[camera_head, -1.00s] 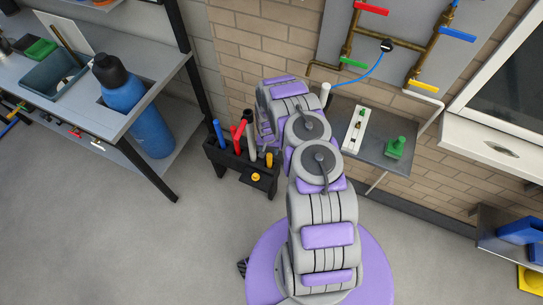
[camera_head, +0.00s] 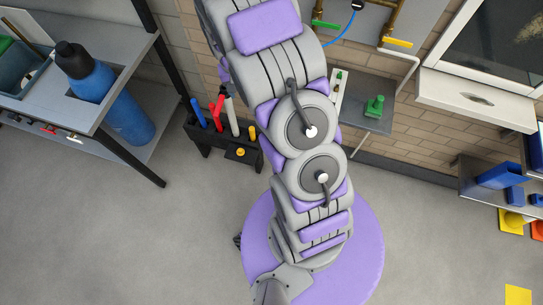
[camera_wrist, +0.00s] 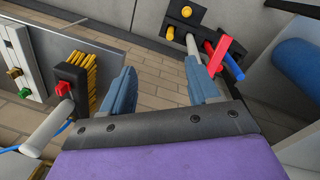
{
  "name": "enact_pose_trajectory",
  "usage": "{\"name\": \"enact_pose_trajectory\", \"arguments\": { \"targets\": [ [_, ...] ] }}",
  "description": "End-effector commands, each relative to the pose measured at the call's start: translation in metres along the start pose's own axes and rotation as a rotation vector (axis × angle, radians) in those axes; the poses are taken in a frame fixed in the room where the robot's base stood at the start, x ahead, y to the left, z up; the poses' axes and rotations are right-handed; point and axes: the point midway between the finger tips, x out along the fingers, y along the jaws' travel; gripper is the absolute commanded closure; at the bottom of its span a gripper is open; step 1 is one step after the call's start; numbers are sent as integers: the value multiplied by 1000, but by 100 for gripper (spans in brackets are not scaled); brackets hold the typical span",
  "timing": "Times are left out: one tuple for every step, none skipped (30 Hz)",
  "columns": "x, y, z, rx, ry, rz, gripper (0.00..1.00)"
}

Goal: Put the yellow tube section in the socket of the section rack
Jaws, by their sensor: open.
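A black rack (camera_head: 221,135) stands on the floor by the brick wall, with blue, red and grey tubes upright in it. A short yellow piece (camera_head: 252,132), which looks like the yellow tube section, shows at its right end, partly beside my arm. A yellow knob (camera_head: 240,152) sits on the rack's low front step. In the wrist view the rack (camera_wrist: 183,22) is at the top, with the yellow piece (camera_wrist: 170,33) and the knob (camera_wrist: 186,11). My gripper (camera_wrist: 160,85) is open and empty, apart from the rack. It is out of sight in the head view. No empty socket is clearly visible.
A grey wall shelf (camera_head: 372,118) holds a green fixture (camera_head: 375,106). A workbench with a blue bottle (camera_head: 88,75) stands left. In the wrist view, a black block with yellow bristles (camera_wrist: 88,70) is near the left finger. The floor in front is clear.

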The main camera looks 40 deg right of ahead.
Motion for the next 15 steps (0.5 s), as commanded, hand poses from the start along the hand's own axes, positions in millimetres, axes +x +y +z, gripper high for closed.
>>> {"name": "enact_pose_trajectory", "arguments": {
  "targets": [
    [-19,0,11,-13,2,-1,40],
    [-30,0,18,-21,-1,-1,40],
    [-41,1,29,-31,-7,-1,40],
    [-50,1,36,-39,-9,-2,40],
    [-60,1,44,-48,-9,-3,40],
    [-71,2,54,-59,-14,-4,40],
    [-80,2,63,-68,-17,-5,40],
    [-87,2,72,-77,-21,-6,40],
    [-97,4,84,-89,-27,-7,40],
    [-105,4,93,-98,-28,-9,40],
    [-112,4,102,-107,-30,-11,40],
    [-121,5,114,-120,-34,-13,40],
    [-128,6,124,-130,-37,-15,40],
    [-134,7,134,-140,-42,-16,40],
    [-141,8,147,-153,-46,-18,40]
  ]
}}
